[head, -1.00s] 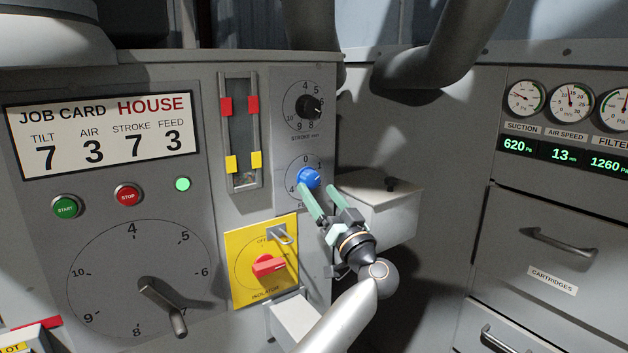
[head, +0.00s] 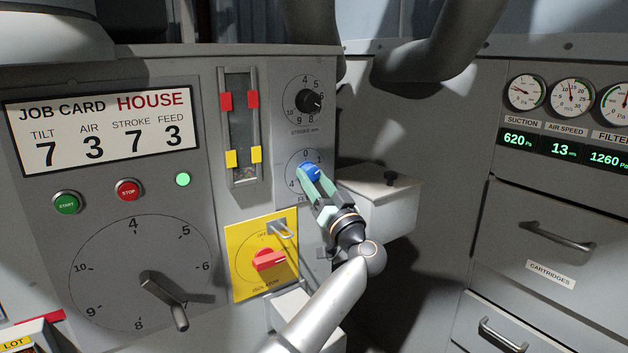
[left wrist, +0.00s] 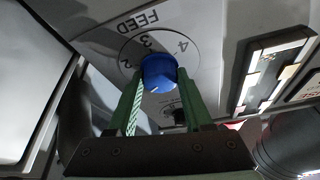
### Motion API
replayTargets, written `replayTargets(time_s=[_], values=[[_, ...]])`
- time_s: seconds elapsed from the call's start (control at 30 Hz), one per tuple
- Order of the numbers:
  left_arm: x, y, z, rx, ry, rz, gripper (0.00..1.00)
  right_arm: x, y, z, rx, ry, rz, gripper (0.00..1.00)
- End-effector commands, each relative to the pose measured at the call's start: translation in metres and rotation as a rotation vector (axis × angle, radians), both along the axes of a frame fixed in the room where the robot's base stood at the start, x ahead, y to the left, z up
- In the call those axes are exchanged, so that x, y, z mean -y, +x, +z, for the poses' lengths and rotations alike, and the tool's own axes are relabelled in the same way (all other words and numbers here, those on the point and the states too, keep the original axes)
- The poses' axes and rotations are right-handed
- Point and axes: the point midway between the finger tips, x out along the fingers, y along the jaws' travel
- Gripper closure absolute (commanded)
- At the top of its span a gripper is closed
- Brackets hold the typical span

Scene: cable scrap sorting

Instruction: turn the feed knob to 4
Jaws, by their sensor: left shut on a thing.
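The blue feed knob (head: 310,173) sits on its numbered dial on the panel, below the black stroke knob. My left gripper (head: 311,177) is shut on it, a finger on each side. In the left wrist view the knob (left wrist: 158,71) is between the two green fingers (left wrist: 160,84). The dial numerals 2, 3 and 4 and the word FEED show there upside down. A short white mark on the knob points to the lower left in that view, away from the 4. The exact numeral it meets is hidden. My right gripper is not in view.
The job card (head: 102,132) shows feed 3. The yellow isolator plate (head: 240,287) with its red handle (head: 268,260) lies just below left. A grey box (head: 385,198) juts out right of my gripper. The stroke knob (head: 308,102) is close above.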

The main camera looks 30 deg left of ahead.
Motion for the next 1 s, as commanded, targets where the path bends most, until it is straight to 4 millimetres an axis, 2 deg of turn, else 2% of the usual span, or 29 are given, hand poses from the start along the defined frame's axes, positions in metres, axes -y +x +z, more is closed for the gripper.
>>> replayTargets(time_s=[0.03, 0.3, 0.67, 1.0], values=[[0.0, 0.0, 0.0, 0.0, 0.0, 0.0, 0.7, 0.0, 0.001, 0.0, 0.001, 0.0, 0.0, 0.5], [0.0, 0.0, -0.001, -0.001, 0.0, 0.001, 1.0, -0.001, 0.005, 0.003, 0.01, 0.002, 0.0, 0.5], [0.0, -0.001, 0.0, -0.041, 0.017, 0.0, 1.0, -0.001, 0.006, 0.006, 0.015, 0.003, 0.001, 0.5], [-0.001, -0.003, 0.002, -0.252, 0.103, -0.001, 1.0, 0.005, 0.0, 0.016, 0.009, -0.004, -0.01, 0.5]])
